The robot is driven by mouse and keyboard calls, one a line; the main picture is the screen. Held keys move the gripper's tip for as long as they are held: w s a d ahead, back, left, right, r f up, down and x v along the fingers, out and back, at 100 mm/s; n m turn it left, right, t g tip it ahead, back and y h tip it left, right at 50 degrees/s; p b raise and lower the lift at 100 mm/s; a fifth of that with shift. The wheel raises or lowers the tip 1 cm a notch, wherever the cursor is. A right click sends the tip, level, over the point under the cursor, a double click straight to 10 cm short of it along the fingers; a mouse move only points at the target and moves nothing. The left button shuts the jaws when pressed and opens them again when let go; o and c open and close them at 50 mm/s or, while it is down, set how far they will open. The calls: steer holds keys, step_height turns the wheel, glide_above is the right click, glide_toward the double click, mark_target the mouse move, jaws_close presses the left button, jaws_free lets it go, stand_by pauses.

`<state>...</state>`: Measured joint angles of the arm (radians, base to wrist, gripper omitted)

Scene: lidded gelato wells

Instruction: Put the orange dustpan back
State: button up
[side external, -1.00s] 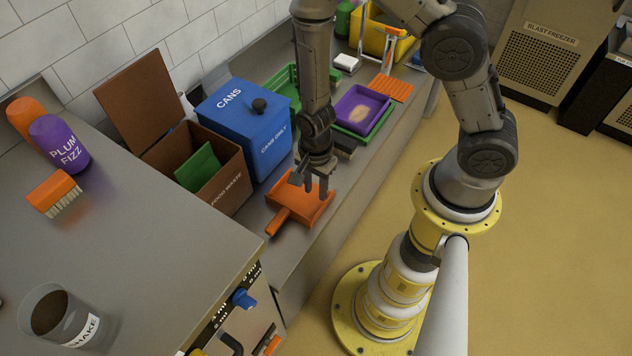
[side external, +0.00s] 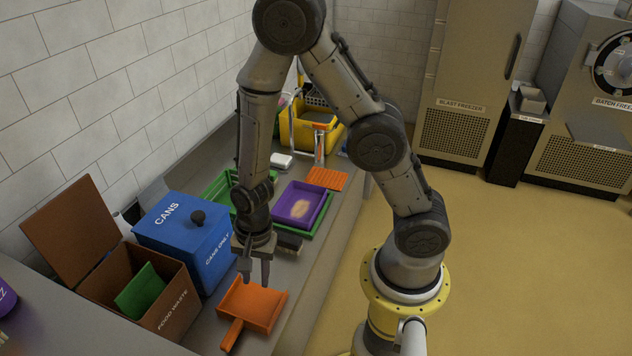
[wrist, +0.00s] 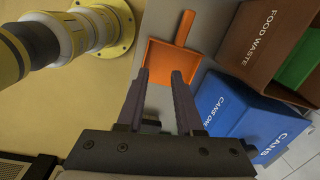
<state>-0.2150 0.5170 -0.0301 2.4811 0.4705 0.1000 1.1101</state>
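The orange dustpan (side external: 259,306) lies flat on the lower grey counter, in front of the blue cans bin. Its handle points toward the lower left in the side view. In the wrist view the dustpan (wrist: 160,61) lies beyond my fingertips, with its handle (wrist: 185,27) pointing up. My gripper (side external: 255,281) points down at the back edge of the pan. The wrist view shows its fingers (wrist: 160,76) apart with nothing between them. I cannot tell how far above the pan the fingertips are.
The blue cans bin (side external: 184,232) and the open brown food-waste bin (side external: 172,312) stand left of the dustpan. Behind my gripper are a dark brush (side external: 290,242), a purple tray (side external: 300,204) on a green one, an orange ribbed mat (side external: 326,178) and a yellow bucket (side external: 310,141).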

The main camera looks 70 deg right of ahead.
step_height(320, 180, up, 16)
steer(key=s+d+n+t, duration=0.2)
steer(key=n, duration=0.6)
steer(key=s+d+r+n+t, duration=0.2)
steer(key=s+d+r+n, duration=0.3)
steer(key=s+r, duration=0.5)
steer(key=n, duration=0.2)
steer(key=shift+s+d+n+t+h, duration=0.2)
steer(key=shift+s+n+t+h, duration=0.1)
steer(key=shift+s+h, duration=0.1)
